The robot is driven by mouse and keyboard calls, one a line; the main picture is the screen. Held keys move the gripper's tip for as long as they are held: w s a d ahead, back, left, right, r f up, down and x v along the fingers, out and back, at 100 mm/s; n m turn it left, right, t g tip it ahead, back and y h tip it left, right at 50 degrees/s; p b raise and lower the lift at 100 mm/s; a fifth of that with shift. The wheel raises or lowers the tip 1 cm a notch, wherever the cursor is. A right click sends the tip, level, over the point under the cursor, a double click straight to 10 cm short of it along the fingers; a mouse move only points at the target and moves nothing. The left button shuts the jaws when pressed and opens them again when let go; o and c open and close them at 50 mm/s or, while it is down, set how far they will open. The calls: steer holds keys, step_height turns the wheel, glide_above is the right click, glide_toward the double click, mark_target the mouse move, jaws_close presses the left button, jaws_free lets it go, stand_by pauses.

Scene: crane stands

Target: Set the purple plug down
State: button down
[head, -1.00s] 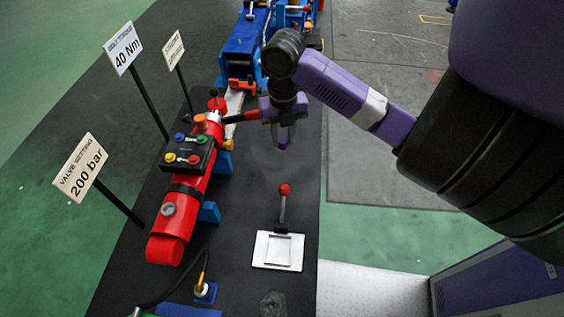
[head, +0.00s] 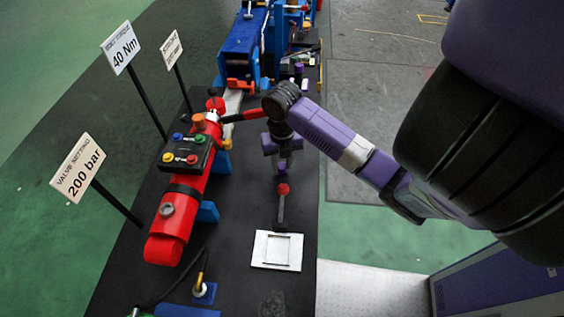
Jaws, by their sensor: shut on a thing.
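My gripper (head: 283,165) hangs pointing down over the black bench top, right of the red cylinder. It is shut on the purple plug (head: 283,173), which shows as a small purple piece low between the fingers. The fingers hide most of the plug. From this view, the plug appears just behind the red-knobbed lever (head: 282,190); I cannot tell how far above the bench it is.
The red cylinder (head: 167,235) with a coloured-button box (head: 187,152) lies to the left. A white framed plate (head: 277,250) is in front of the lever. Blue stands (head: 243,45) are at the back. Sign posts stand left. Bench (head: 245,200) between cylinder and lever is clear.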

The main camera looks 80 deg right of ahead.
mark_target(282, 166)
steer(key=shift+f, duration=0.2)
steer(key=c, duration=1.1)
jaws_free()
steer(key=shift+r, duration=0.1)
steer(key=shift+r, duration=0.1)
step_height(282, 166, up, 12)
